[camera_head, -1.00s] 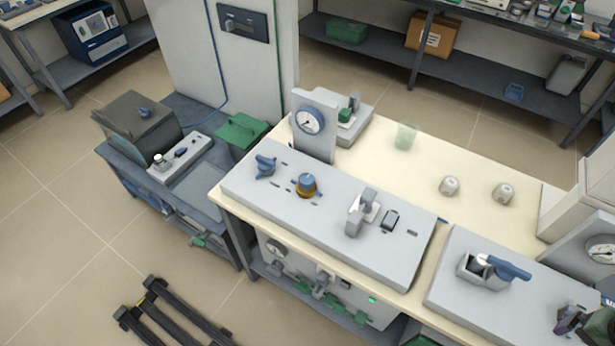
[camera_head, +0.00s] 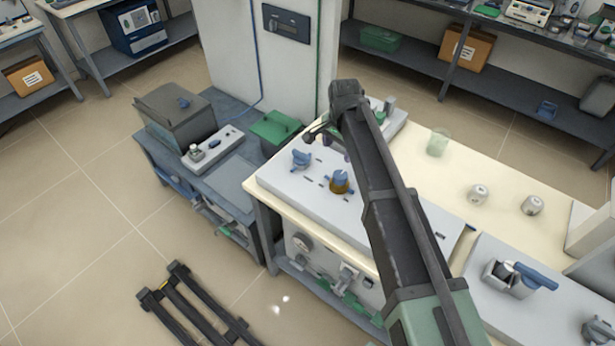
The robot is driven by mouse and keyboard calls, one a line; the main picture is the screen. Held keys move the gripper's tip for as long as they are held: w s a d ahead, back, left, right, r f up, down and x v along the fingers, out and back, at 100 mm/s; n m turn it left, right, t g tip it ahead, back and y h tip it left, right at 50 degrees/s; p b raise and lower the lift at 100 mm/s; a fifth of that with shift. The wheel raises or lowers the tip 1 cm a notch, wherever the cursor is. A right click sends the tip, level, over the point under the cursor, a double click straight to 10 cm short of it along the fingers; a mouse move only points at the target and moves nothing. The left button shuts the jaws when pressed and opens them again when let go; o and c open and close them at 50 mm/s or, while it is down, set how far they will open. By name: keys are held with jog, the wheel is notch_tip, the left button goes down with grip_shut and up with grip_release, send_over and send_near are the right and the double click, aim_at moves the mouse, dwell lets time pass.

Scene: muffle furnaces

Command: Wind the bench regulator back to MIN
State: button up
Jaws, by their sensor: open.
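A grey panel (camera_head: 292,186) on the cream bench carries a knob with a blue top and a brass-coloured base (camera_head: 340,181); it looks like the regulator. A blue handle (camera_head: 301,159) sits to its left on the same panel. MIN markings are too small to read. My gripper (camera_head: 317,134) is over the back of the panel, above and behind the two knobs, apart from both. It is open and holds nothing I can see.
A translucent beaker (camera_head: 438,143) and two small pale pots (camera_head: 478,194) (camera_head: 532,205) stand on the bench to the right. A second panel with a blue lever (camera_head: 536,276) is at lower right. A green box (camera_head: 275,131) is left of the bench.

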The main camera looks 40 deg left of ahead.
aim_at(340, 174)
jog(key=shift+m, duration=0.4)
jog(key=f+b, duration=0.7)
jog(key=d+f+b, duration=0.1)
jog(key=f+b, duration=0.3)
jog(key=shift+w+d, duration=0.1)
jog(key=shift+w, duration=0.2)
jog(key=shift+r, duration=0.1)
jog(key=c, duration=0.9)
